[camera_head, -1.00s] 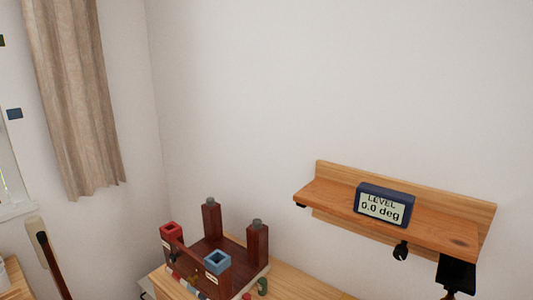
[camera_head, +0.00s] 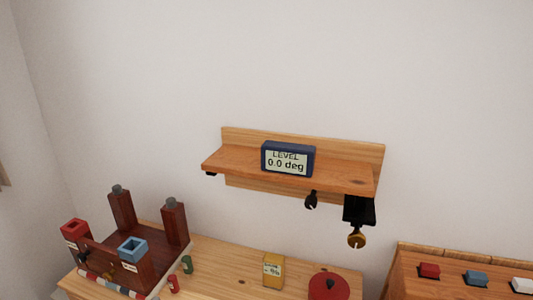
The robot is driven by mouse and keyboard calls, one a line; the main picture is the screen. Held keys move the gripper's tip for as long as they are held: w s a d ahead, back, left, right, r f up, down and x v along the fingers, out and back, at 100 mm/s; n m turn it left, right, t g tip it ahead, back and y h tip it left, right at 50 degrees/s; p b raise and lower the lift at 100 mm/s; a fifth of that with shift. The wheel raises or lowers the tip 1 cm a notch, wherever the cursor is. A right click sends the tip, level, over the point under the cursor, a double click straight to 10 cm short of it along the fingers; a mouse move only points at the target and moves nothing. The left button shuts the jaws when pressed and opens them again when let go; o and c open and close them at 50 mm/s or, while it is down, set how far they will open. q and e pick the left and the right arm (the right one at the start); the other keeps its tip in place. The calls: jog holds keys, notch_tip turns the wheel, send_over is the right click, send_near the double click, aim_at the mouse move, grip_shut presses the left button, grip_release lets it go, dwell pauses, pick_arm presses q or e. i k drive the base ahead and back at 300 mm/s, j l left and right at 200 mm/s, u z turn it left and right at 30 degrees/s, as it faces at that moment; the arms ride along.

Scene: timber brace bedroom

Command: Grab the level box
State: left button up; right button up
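The level box (camera_head: 288,160) is a dark blue block with a pale screen reading "LEVEL 0.0 deg". It stands upright on a wooden wall shelf (camera_head: 345,179), left of the shelf's middle. Neither of my grippers shows in the head view, and nothing is touching the box apart from the shelf.
Below is a wooden table (camera_head: 220,260) with a dark red frame (camera_head: 120,250) of posts, a yellow box (camera_head: 273,270) and a red round object (camera_head: 328,287). A wooden rack (camera_head: 440,262) with coloured blocks is at the lower right.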

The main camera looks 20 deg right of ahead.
aim_at(293, 159)
jog(key=i+j+z, duration=0.15)
jog(key=z, duration=0.2)
jog(key=i+j+z, duration=0.1)
jog(key=j+z, duration=0.25)
